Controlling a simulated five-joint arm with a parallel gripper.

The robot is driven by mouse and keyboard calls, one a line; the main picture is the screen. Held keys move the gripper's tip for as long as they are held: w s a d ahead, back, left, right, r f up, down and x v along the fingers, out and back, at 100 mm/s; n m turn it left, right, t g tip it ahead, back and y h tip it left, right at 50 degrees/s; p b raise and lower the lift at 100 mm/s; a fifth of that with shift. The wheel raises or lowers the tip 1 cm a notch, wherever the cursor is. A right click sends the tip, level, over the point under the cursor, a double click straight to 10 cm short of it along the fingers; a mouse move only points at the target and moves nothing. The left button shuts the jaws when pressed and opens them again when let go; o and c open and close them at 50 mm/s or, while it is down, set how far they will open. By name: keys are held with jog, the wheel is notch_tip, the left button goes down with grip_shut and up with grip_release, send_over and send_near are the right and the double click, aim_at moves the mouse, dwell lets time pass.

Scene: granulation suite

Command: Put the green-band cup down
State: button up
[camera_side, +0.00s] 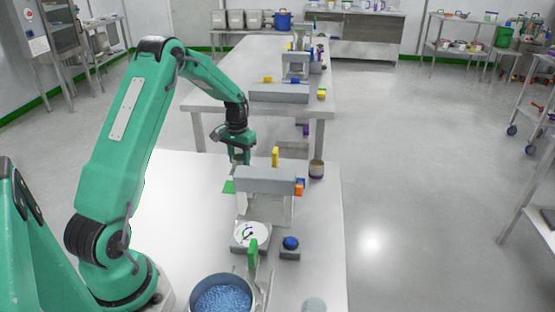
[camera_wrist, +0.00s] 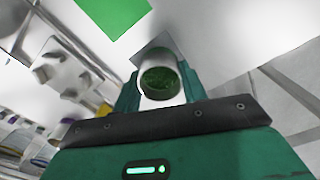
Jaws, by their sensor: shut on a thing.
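My gripper (camera_side: 240,157) is over the near table, just behind and left of the grey housing. In the wrist view a small white-rimmed cup (camera_wrist: 158,58) with dark green inside stands between my two teal fingers, which are shut on it. Its outer band is hard to make out there. In the side view the cup is not clearly seen at the gripper. A flat green square (camera_side: 228,187) lies on the table below and slightly left of the gripper; a green patch (camera_wrist: 113,12) also shows at the top of the wrist view.
The grey housing (camera_side: 265,181) with a yellow upright piece (camera_side: 275,157) stands close by. In front are a round dial (camera_side: 250,235), a blue knob (camera_side: 291,243) and a pot of blue granules (camera_side: 222,298). The table's left part is bare.

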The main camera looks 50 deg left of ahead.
jog(key=shift+f, duration=0.2)
jog(key=o, duration=1.1)
notch_tip(320, 180, up, 12)
jog(key=shift+r, duration=0.25)
jog(key=shift+d, duration=0.1)
dwell(0.3)
